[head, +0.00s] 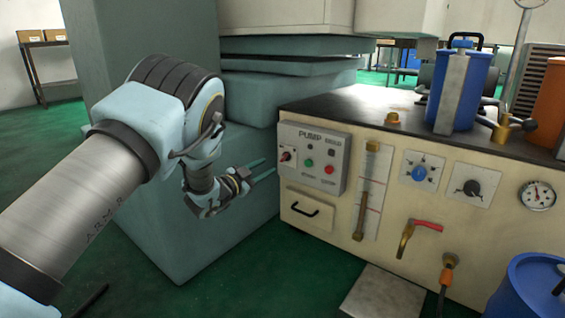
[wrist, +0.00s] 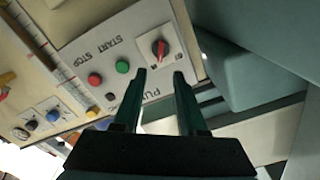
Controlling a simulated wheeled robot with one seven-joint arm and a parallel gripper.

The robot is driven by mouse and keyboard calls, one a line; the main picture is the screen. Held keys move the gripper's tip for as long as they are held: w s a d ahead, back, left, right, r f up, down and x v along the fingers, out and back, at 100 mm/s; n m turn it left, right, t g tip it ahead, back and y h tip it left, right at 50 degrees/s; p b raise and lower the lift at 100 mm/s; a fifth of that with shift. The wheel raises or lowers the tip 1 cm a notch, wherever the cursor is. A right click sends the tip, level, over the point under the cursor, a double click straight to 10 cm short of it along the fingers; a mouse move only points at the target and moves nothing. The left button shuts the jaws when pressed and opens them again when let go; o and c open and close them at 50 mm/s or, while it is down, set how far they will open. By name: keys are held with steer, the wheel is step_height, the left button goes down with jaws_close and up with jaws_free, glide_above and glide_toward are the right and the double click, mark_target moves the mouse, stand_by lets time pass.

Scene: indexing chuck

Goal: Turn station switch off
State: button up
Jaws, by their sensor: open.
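The station switch (head: 287,156) is a small rotary knob with a red handle on a light plate, at the left end of the grey PUMP panel (head: 312,174). In the wrist view the switch (wrist: 160,47) is seen upside down, with its red handle roughly upright in the picture; its marks are too small to read. My gripper (head: 268,167) is open and empty, left of the panel and pointing toward the switch. In the wrist view the gripper (wrist: 159,74) has its fingertips apart, with the switch showing just beyond the gap. No contact is visible.
The green button (wrist: 122,66) and red button (wrist: 95,79) sit beside the switch. A teal machine body (head: 160,225) stands close behind my arm.

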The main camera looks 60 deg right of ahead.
mark_target(283, 158)
steer(key=d+b, duration=0.1)
steer(key=d, duration=0.2)
steer(key=d+b, duration=0.2)
steer(key=d, duration=0.2)
steer(key=shift+s+d+f, duration=0.1)
steer(key=shift+s+f, duration=0.05)
steer(key=shift+f, duration=0.05)
steer(key=shift+d+r, duration=0.15)
steer(key=shift+d, duration=0.45)
steer(key=shift+c, duration=0.3)
jaws_close()
